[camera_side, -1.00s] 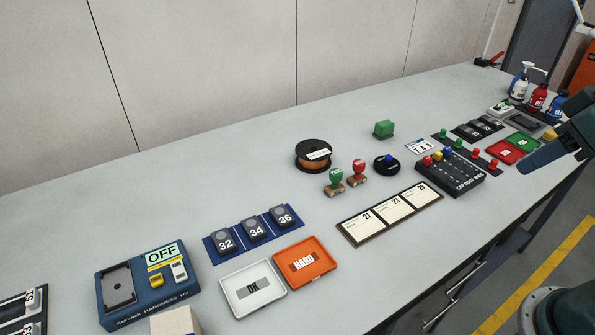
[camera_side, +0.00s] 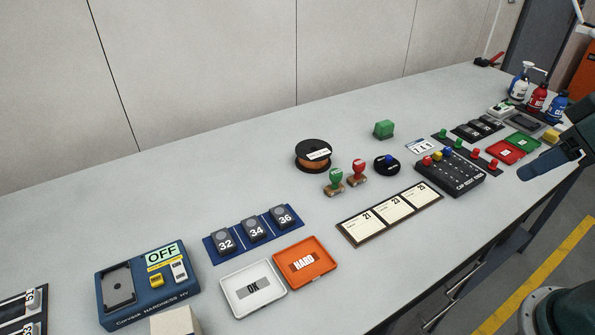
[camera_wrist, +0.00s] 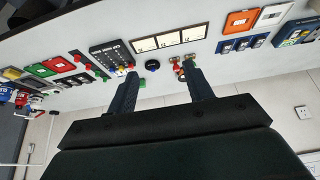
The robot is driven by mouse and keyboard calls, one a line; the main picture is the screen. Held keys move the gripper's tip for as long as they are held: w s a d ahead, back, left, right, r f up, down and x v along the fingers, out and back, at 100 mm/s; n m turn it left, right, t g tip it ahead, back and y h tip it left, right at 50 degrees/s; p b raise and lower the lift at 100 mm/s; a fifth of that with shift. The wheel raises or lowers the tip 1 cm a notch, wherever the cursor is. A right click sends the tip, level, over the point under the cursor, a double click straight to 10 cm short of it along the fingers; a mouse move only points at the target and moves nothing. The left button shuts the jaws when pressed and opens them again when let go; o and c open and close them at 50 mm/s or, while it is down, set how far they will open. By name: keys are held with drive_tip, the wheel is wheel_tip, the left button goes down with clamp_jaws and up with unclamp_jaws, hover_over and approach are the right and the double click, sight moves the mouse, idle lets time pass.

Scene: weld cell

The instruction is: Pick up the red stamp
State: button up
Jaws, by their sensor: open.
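The red stamp (camera_side: 357,171) stands upright on the bench in the side view, with a red knob over a brown base. The green stamp (camera_side: 336,181) stands just left of it. In the wrist view the red stamp (camera_wrist: 175,63) shows small beyond the fingers, near the tip of the right finger, which partly hides the green stamp. My gripper (camera_wrist: 163,73) is open and empty, its two dark fingers wide apart. It looks well away from the stamps.
A wire spool (camera_side: 313,155) lies behind the stamps, and a black round holder with a blue knob (camera_side: 387,165) is to their right. A card board (camera_side: 390,213) lies in front. A green block (camera_side: 384,129) is behind. The bench's back left is clear.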

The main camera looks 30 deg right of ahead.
idle(0.3)
drive_tip(key=n+t+y, duration=0.4)
drive_tip(key=n+y, duration=0.5)
drive_tip(key=y, duration=0.1)
approach(363, 163)
drive_tip(key=v, duration=0.3)
drive_tip(key=shift+w+a, duration=0.1)
drive_tip(key=shift+x, duration=4.25)
drive_tip(key=shift+f, duration=0.15)
drive_tip(key=shift+h, duration=0.3)
drive_tip(key=shift+x, duration=2.55)
